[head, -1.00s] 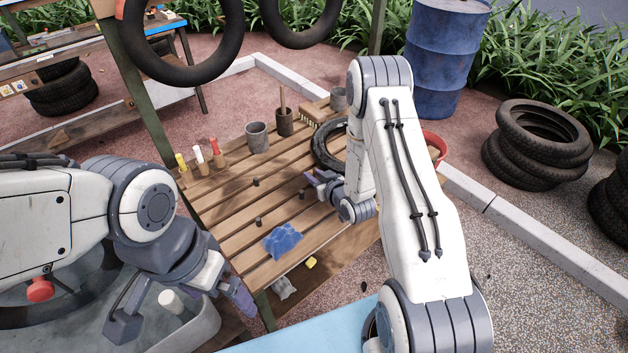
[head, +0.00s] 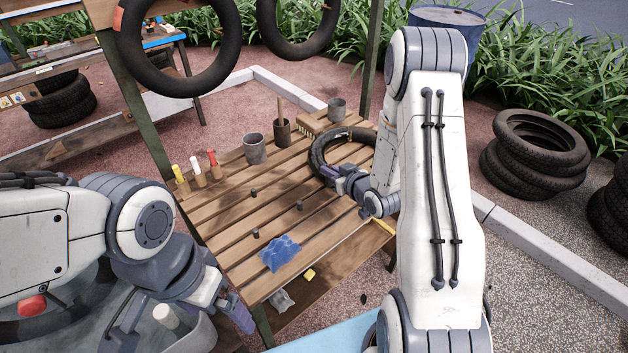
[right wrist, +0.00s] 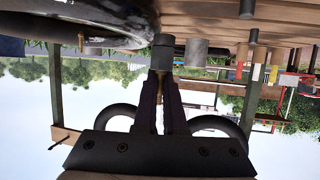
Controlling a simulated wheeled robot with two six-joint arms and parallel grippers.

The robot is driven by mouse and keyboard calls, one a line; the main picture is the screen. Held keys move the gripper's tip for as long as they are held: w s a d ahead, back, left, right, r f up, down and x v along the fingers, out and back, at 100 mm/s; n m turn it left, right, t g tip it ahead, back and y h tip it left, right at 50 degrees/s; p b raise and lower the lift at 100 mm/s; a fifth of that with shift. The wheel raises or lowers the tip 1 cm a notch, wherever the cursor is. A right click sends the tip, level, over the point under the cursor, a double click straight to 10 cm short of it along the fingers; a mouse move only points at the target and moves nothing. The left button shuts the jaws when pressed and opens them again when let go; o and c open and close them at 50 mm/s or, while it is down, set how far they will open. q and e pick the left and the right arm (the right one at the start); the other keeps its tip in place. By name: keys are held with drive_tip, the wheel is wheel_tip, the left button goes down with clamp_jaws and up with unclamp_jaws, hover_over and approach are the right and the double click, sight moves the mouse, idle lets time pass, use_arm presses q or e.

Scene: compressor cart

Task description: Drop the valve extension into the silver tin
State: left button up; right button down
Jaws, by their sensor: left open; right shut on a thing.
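My right gripper (head: 330,174) is over the near-left edge of the tyre lying on the slatted bench. A grey tin (head: 255,149) stands at the bench's back left; a smaller grey tin (head: 337,109) stands at the back right. I cannot tell which is the silver one. A grey tin (right wrist: 195,52) also shows beyond the fingertips in the wrist view. My left gripper (head: 236,315) is open and empty, low beside the bench.
The tyre (head: 318,155) lies at the bench's right. A dark pot (head: 283,132) with a handle stands between the tins. Three small black pieces (head: 299,205) and a blue cloth (head: 280,253) lie on the slats. Tyres (head: 180,70) hang above.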

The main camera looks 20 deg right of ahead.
drive_tip(key=s+d+r, duration=0.3)
drive_tip(key=d+r, duration=0.1)
drive_tip(key=d, duration=0.1)
drive_tip(key=shift+s+d, duration=0.25)
drive_tip(key=shift+d, duration=0.15)
